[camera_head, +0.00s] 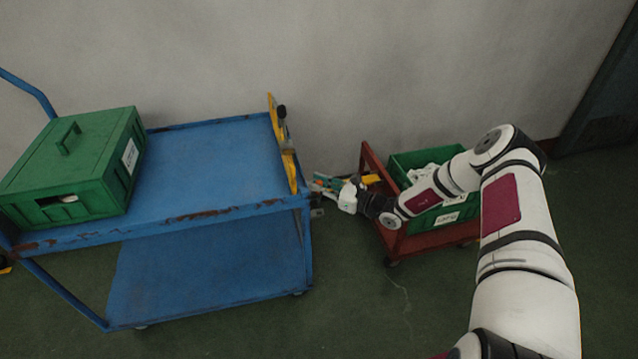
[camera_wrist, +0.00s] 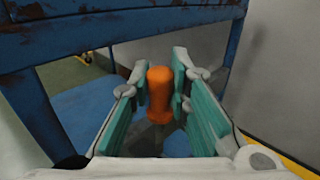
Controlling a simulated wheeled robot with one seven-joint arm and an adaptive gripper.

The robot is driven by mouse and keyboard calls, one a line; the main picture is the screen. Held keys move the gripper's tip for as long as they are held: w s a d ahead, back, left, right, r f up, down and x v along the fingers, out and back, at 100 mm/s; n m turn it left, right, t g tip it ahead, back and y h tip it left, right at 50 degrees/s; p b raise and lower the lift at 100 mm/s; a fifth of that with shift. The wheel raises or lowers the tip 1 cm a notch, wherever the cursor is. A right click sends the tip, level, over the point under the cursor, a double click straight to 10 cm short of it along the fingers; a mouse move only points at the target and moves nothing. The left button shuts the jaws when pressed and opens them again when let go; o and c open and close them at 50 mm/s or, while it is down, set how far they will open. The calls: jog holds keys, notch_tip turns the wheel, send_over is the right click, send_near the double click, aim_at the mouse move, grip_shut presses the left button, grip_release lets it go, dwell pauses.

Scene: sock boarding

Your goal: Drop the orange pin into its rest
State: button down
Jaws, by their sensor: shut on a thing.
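The orange pin (camera_wrist: 160,90) shows in the wrist view as a rounded orange knob with a narrower waist. My gripper (camera_wrist: 160,84) is shut on it, with a teal-padded finger on each side. In the head view my gripper (camera_head: 322,186) is just right of the blue cart's right end, near its yellow bracket (camera_head: 284,150). The pin cannot be made out clearly there. The pin's lower end is hidden in the wrist view. I cannot make out its rest for certain.
The blue cart (camera_head: 215,165) carries a green box (camera_head: 75,170). Its frame (camera_wrist: 110,28) crosses close ahead in the wrist view. A red cart (camera_head: 425,242) with a green crate (camera_head: 465,208) stands right, under my arm. A grey wall is behind; open floor lies in front.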

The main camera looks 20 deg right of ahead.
aim_at(319, 204)
jog(key=shift+f+b, duration=2.95)
jog(key=shift+f, duration=1.4)
jog(key=c, duration=1.4)
grip_release()
jog(key=shift+s+d, duration=0.1)
jog(key=v, duration=1.1)
jog(key=shift+s+d, duration=0.25)
jog(key=shift+s, duration=0.05)
